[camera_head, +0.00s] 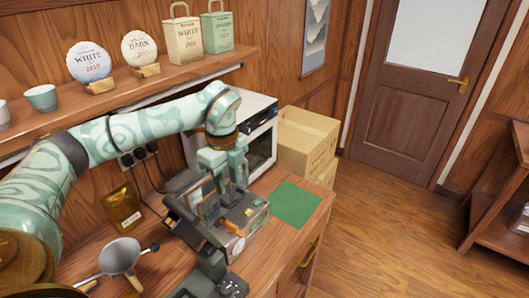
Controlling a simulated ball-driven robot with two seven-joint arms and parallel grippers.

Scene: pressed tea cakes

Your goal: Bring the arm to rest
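My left arm (150,122) comes in from the left, reaches across the counter and bends down at its far end. My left gripper (229,178) points down over the dark grey machine (247,218) on the counter. Its two fingers look spread apart, and I see nothing held between them. I cannot tell whether the fingertips touch the machine. My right gripper is not in view.
A green mat (295,204) lies bare at the counter's right end. A white microwave (262,137) stands behind the gripper. A metal funnel (120,257) and a gold pouch (124,208) are at the left. The shelf (150,82) holds wrapped cakes and bags. Cardboard boxes (304,141) stand beyond.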

